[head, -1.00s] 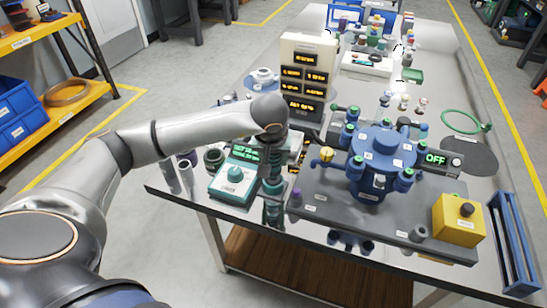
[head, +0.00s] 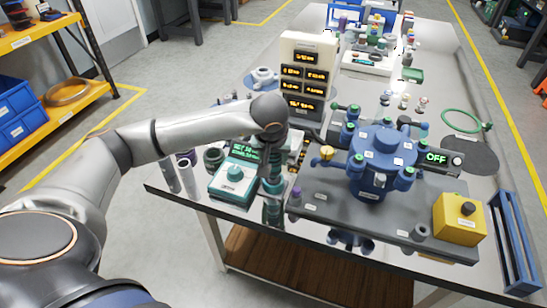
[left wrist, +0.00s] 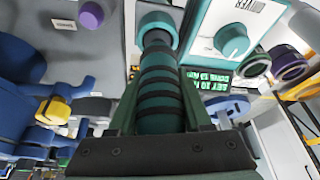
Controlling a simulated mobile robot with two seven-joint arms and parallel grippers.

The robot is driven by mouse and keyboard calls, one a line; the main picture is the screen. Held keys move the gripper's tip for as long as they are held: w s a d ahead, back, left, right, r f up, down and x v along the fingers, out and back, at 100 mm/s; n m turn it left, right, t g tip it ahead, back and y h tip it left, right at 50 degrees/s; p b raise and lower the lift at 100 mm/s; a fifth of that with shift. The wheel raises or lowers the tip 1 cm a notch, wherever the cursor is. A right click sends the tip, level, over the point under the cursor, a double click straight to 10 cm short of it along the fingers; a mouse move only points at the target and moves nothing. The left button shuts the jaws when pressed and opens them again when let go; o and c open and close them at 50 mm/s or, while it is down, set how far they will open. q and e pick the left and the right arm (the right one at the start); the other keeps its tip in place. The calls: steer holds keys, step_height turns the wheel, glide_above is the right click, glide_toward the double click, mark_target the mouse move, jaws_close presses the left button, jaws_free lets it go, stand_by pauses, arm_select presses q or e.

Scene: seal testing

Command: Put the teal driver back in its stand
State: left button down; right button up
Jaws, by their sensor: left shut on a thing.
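My left gripper (head: 272,187) is shut on the teal driver (left wrist: 160,95), which has black bands around its body. In the left wrist view one finger lies on each side of it. In the head view the driver (head: 272,212) points down near the table's front edge. Beyond its narrow dark neck, the wrist view shows a teal round part (left wrist: 158,25); I cannot tell whether this is the driver's own end or a stand around it. A teal-and-white control box (head: 236,174) with a lit display stands just left of the driver. My right gripper is not in view.
A blue multi-port fixture (head: 382,160) stands on a dark plate (head: 325,207) to the right, with a small purple-topped part (head: 296,196) near the driver. Grey cylinders (head: 187,180) stand to the left. A yellow button box (head: 459,218) is at the front right.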

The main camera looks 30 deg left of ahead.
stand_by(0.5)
arm_select(q)
steer(key=shift+c, duration=1.4)
jaws_free()
steer(key=shift+f, duration=0.1)
